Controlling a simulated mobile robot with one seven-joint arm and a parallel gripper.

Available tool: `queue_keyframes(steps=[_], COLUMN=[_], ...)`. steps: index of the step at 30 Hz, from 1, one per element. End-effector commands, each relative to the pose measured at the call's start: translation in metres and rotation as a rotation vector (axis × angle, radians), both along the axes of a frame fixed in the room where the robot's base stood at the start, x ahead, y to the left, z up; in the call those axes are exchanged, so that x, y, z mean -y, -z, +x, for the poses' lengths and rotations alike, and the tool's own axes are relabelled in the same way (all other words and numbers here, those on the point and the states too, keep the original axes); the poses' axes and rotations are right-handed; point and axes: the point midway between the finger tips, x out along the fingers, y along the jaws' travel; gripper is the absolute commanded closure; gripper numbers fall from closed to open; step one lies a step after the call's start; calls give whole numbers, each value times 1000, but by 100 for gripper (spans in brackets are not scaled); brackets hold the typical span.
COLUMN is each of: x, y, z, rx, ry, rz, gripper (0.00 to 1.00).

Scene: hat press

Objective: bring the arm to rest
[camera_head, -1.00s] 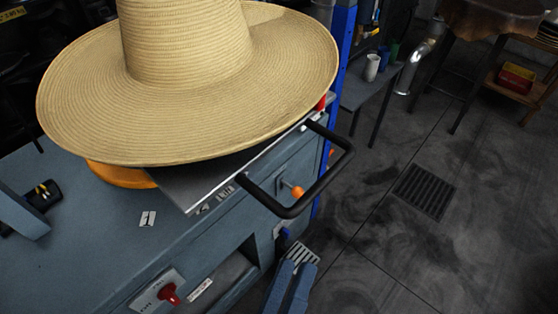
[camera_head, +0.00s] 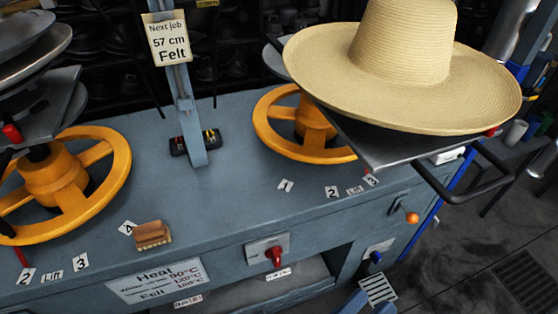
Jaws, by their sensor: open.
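My gripper and arm do not show clearly in the head view. A wide-brimmed straw hat (camera_head: 405,50) rests at the upper right on a flat metal plate (camera_head: 370,142) with a black bar handle (camera_head: 470,185). The plate is above the blue-grey press bench (camera_head: 210,200). No part of my gripper is seen touching the hat, the plate or the handle.
Orange handwheels stand on the bench at left (camera_head: 110,150) and centre (camera_head: 265,125). A wooden brush (camera_head: 152,236) lies near the front. A sign post (camera_head: 183,100) stands at the back. A red knob (camera_head: 275,256) projects from the front. Floor (camera_head: 460,260) shows at lower right.

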Motion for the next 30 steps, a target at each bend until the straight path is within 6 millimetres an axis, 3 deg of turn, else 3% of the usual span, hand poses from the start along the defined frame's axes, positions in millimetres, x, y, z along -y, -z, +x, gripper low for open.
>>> queue_keyframes(steps=[7, 11, 14, 18, 21, 24, 27, 30], x=[-1, -10, -23, -44, -59, -72, -81, -87], y=[-32, -71, -120, -207, -278, -341, -388, -416], z=[63, 104, 135, 160, 160, 147, 129, 114], rx=[112, 216, 326, 504, 642, 769, 866, 927], ry=[-125, -256, -399, -631, -807, -973, -1102, -1185], rz=[212, 339, 431, 516, 543, 546, 536, 524], gripper=[53, 53, 53, 53, 53, 53, 53, 53])
